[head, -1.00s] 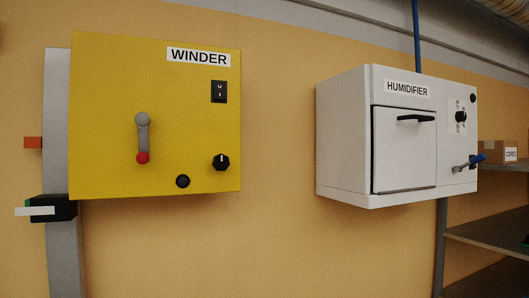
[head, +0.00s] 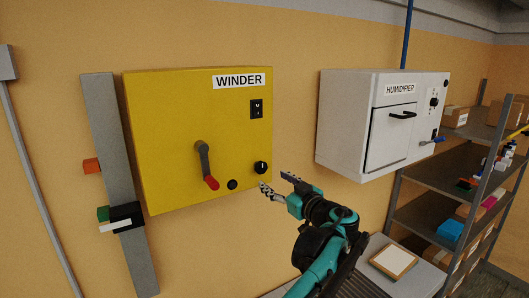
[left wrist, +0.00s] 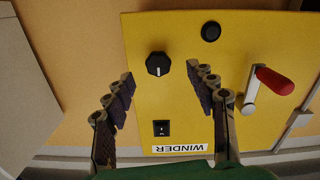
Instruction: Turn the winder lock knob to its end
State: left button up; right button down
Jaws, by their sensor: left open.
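The yellow winder box (head: 165,120) hangs on the wall at left in the head view. Its black round knob (head: 261,168) with a white pointer line is near the lower right corner of the front. The knob also shows in the left wrist view (left wrist: 158,64), where the box appears upside down and the line is about upright. My left gripper (head: 275,181) is open and empty, just below and right of the knob in the head view. In the left wrist view its fingers (left wrist: 160,73) are spread on either side of the knob, apart from it. My right gripper is out of view.
A red-tipped lever (head: 207,165), a black round button (head: 232,184) and a rocker switch (head: 257,109) share the winder front. A white humidifier (head: 345,120) hangs to the right. Shelves (head: 425,215) with boxes stand further right. The wall between the boxes is clear.

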aim_at(262, 169)
pick_arm(q)
jog(key=x, duration=0.2)
jog(key=p+x, duration=0.1)
jog(key=x, duration=0.1)
jog(key=r+p+x, duration=0.1)
jog(key=x, duration=0.1)
jog(key=shift+w, duration=0.4)
jog(key=shift+w+a+f, duration=0.1)
jog(key=shift+w+a, duration=0.15)
jog(key=shift+w, duration=0.2)
jog(key=shift+s+a, duration=0.1)
jog(key=c, duration=1.2)
